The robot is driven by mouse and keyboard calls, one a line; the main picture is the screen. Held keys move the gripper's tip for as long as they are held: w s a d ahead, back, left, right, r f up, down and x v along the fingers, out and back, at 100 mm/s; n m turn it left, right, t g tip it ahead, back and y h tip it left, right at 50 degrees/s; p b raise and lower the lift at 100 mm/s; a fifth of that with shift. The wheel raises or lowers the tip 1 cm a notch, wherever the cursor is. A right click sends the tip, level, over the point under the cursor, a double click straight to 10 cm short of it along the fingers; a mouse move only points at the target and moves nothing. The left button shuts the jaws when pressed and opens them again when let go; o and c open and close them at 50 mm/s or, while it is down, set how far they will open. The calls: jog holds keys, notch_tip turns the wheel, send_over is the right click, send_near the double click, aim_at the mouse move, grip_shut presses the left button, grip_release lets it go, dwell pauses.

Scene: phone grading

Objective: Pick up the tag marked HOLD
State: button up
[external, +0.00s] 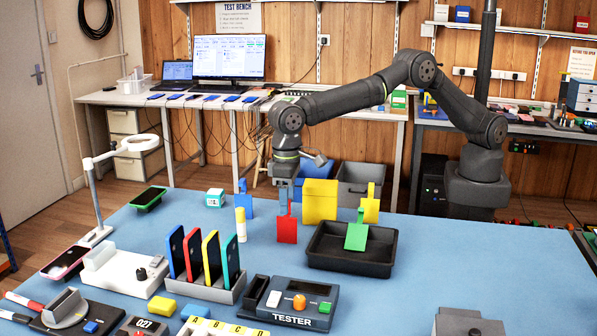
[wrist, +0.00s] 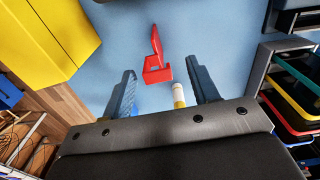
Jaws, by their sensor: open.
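Several coloured tags with narrow stems stand on the blue table; I cannot read HOLD on any of them. The red tag (external: 287,230) is just below my gripper (external: 285,193) in the external view. In the wrist view the red tag (wrist: 157,70) lies ahead of the open fingers of my gripper (wrist: 163,88), with nothing between the fingertips. A blue tag (external: 243,206) is left of the gripper, partly hidden. A yellow tag (external: 371,209) stands to the right, and a green tag (external: 356,238) is at the black tray (external: 330,265).
A yellow box (external: 320,203) stands right of the red tag. A yellow-and-white stick (external: 241,225) stands to its left and shows near the fingers in the wrist view (wrist: 178,96). Several phones in a rack (external: 212,288) and a tester (external: 290,303) are in front.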

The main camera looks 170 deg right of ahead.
aim_at(287, 223)
notch_tip(287, 223, down, 4)
jog(key=shift+s+f, duration=0.15)
jog(key=shift+f, duration=0.05)
jog(key=shift+c, duration=0.4)
jog(key=c, duration=1)
jog(key=shift+o, duration=0.2)
jog(key=shift+r, duration=0.1)
